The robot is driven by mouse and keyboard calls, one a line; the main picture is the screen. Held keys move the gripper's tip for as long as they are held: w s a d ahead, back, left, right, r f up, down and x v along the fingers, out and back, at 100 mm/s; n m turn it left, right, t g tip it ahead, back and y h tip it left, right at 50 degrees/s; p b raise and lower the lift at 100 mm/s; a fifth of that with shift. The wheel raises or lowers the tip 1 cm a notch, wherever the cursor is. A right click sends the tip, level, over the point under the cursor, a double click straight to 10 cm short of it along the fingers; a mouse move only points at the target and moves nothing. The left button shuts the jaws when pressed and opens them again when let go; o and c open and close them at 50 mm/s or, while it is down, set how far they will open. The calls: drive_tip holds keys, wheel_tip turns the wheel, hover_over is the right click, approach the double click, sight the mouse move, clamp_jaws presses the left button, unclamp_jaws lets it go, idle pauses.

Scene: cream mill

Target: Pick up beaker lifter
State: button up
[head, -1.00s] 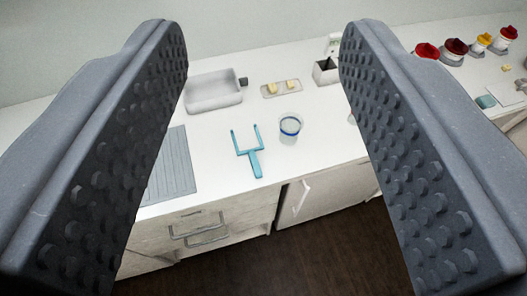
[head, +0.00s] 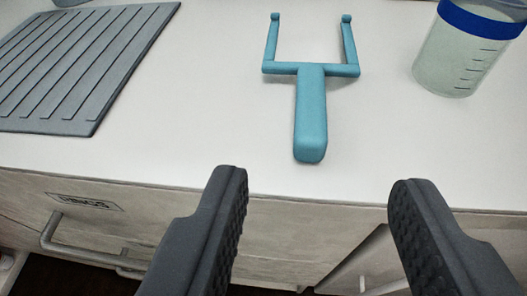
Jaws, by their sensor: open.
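The beaker lifter (head: 311,105) is a teal two-pronged fork with a thick handle. It lies flat on the white counter, prongs pointing away from me and handle end towards the front edge. My gripper (head: 318,175) is open and empty, its two dark fingers spread apart with the lifter's handle end between and just beyond their tips in the picture. The fingers do not touch the lifter. They appear over or in front of the counter's front edge; their exact height above it I cannot tell.
A clear beaker (head: 457,60) with a blue band stands right of the lifter. A grey ribbed mat (head: 75,65) lies to the left. The white counter (head: 210,125) is bare around the lifter. Below its front edge are a drawer with a bar handle (head: 85,250) and a cabinet front.

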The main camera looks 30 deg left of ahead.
sight(312, 99)
drive_tip(key=b+x, duration=0.2)
drive_tip(key=x, duration=0.6)
drive_tip(key=shift+w, duration=0.2)
drive_tip(key=b+x, duration=0.1)
drive_tip(key=x, duration=0.1)
drive_tip(key=b+x, duration=0.1)
drive_tip(key=x, duration=0.1)
drive_tip(key=shift+s+f, duration=0.15)
drive_tip(key=shift+f, duration=0.1)
drive_tip(key=shift+w+a+f, duration=0.15)
drive_tip(key=shift+w, duration=0.45)
clamp_jaws()
